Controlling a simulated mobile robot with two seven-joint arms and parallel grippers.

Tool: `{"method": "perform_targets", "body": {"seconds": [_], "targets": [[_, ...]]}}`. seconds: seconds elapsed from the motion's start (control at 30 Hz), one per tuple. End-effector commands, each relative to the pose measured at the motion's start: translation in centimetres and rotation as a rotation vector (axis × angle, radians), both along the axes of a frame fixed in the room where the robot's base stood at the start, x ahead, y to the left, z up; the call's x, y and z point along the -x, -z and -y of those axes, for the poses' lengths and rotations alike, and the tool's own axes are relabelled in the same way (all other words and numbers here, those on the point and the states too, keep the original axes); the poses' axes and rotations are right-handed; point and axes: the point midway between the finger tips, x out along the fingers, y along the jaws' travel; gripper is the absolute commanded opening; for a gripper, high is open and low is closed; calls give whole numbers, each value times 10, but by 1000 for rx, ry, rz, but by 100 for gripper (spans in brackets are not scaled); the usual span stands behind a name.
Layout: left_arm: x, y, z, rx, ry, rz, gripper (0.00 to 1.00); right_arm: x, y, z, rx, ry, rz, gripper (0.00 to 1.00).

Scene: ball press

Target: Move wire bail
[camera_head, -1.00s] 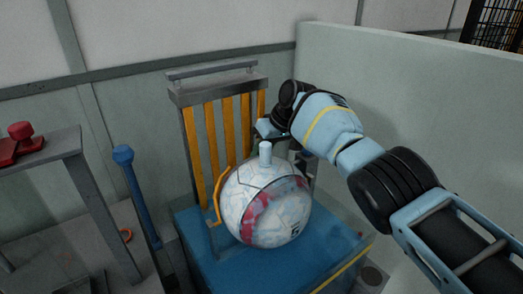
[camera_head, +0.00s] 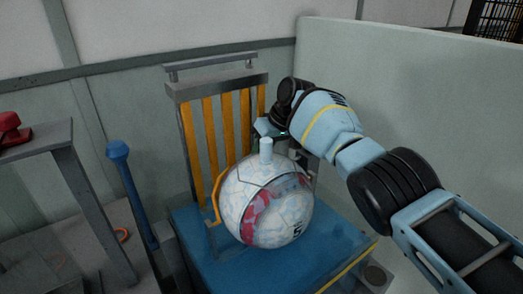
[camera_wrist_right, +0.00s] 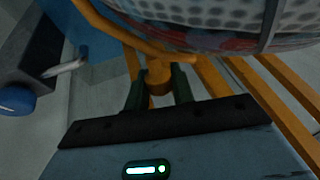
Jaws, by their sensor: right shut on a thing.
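The wire bail is an orange curved rod (camera_head: 217,196) at the left side of the white, red-banded ball (camera_head: 268,228). In the right wrist view, an orange curved rod (camera_wrist_right: 108,29) runs under the ball (camera_wrist_right: 215,38) to a short orange stub (camera_wrist_right: 159,77). My right gripper (camera_wrist_right: 160,88) is shut on that stub, one dark finger on each side. In the head view, my right gripper (camera_head: 272,127) is above and behind the ball, by its pale blue top post (camera_head: 266,150); its fingertips are hard to see. My left gripper is not in view.
The ball rests on a blue base (camera_head: 226,266) before an upright frame with orange slats (camera_head: 227,125). A blue-knobbed lever (camera_head: 119,150) and a grey stand (camera_head: 85,198) are at the left. A pale panel (camera_head: 420,110) stands behind my right arm.

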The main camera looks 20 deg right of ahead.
Motion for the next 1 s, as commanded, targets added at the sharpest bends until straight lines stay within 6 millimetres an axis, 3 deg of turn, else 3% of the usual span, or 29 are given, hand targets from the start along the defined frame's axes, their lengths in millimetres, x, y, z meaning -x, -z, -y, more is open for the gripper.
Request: {"method": "perform_targets", "body": {"seconds": [0.63, 0.67, 0.8, 1.0], "targets": [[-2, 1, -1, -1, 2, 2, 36, -1, 2, -1, -1, -1, 5, 0], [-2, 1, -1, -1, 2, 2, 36, -1, 2, -1, -1, -1, 5, 27], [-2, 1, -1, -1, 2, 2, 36, -1, 2, -1, -1, -1, 4, 45], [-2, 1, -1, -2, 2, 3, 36, -1, 2, 0, -1, 0, 2, 46]]}}
